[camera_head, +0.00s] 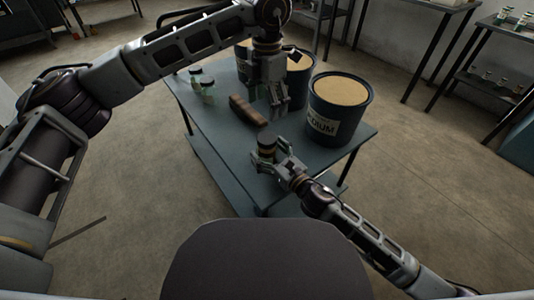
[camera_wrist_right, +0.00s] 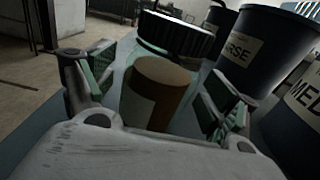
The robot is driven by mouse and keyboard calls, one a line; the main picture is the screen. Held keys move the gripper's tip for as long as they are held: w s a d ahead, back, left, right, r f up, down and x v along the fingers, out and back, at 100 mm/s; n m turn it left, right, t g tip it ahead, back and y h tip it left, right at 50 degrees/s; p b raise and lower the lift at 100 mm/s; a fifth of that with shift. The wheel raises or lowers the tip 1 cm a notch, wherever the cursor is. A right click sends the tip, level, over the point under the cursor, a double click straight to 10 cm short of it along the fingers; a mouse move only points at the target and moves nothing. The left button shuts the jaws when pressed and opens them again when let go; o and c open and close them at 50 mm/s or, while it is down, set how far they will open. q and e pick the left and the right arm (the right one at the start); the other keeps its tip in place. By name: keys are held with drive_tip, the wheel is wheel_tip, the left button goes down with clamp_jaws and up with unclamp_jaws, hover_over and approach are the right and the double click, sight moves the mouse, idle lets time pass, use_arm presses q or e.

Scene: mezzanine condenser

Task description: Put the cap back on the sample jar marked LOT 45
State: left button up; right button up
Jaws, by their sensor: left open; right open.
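A sample jar (camera_head: 266,146) with a dark cap (camera_head: 266,137) on top stands near the table's front edge. The right wrist view shows its brown fill (camera_wrist_right: 158,88) and the ribbed black cap (camera_wrist_right: 176,34) above it. The label is not readable, and I cannot tell how tightly the cap sits. My right gripper (camera_head: 282,160) is open, its fingers on either side of the jar. My left gripper (camera_head: 280,108) is open and empty, pointing down over the table by the buckets, apart from the jar. Two more jars (camera_head: 196,76) (camera_head: 207,86) stand at the table's left; their lots are unreadable.
A bucket marked MEDIUM (camera_head: 335,122) stands at the table's right, with other sand-filled buckets (camera_head: 299,72) behind. A brown block-like item (camera_head: 246,110) lies mid-table, left of my left gripper. The blue-grey table (camera_head: 215,128) is clear at its left front. Shelves (camera_head: 490,75) stand at the right.

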drive_tip(key=shift+v, duration=5.55)
drive_tip(key=shift+d, duration=0.1)
